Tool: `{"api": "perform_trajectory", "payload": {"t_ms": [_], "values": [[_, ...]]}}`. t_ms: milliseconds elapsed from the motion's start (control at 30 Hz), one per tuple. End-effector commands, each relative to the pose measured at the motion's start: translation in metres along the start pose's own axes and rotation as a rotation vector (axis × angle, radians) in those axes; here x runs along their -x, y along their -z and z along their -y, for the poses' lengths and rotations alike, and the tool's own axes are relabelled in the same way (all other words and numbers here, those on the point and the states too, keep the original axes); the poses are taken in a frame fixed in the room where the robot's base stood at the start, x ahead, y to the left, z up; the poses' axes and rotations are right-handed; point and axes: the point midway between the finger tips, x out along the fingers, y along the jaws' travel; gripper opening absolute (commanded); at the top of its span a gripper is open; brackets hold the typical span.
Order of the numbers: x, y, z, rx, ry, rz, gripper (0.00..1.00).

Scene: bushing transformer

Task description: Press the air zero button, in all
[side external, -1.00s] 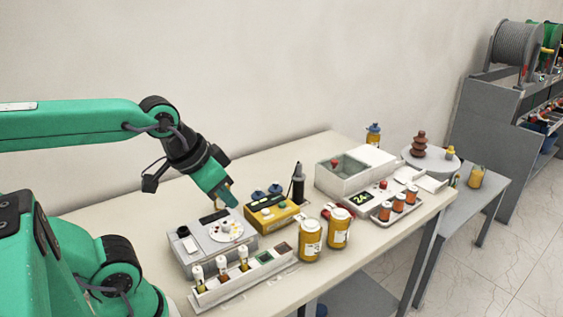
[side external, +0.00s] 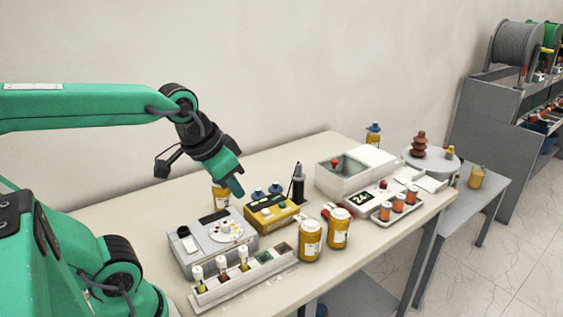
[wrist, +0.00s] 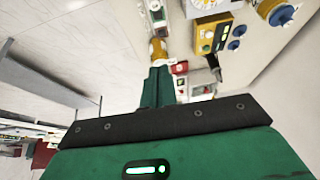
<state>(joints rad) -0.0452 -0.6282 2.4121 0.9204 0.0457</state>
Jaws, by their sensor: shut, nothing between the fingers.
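A yellow instrument (side external: 283,219) with a dark display, blue fittings and a pale round button (side external: 267,211) stands mid-table. I cannot read which button is air zero. The instrument also shows in the wrist view (wrist: 205,36), to the right of my fingers. My gripper (side external: 240,194) is shut and empty, pointing down, left of and above the instrument, apart from it. Its closed green fingers also show in the wrist view (wrist: 158,80). No contact with any button shows.
A grey tester (side external: 208,257) with a round dial lies left, behind a vial rack (side external: 228,288). Two amber jars (side external: 311,240) stand in front of the instrument, another jar (side external: 220,197) behind my gripper. A dark upright probe (side external: 298,184) and a white box (side external: 345,183) stand right.

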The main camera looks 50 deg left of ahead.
Motion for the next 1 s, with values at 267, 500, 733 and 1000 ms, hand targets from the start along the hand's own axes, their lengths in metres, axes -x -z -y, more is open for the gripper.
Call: {"api": "perform_trajectory", "payload": {"t_ms": [267,500,733,1000], "values": [[-0.012,0.032,0.019,-0.003,0.019,0.078,0.0],[-0.028,0.057,0.039,-0.007,0.027,0.142,0.0],[-0.048,0.078,0.061,-0.008,0.029,0.205,0.0],[-0.076,0.098,0.09,-0.008,0.023,0.278,0.0]]}}
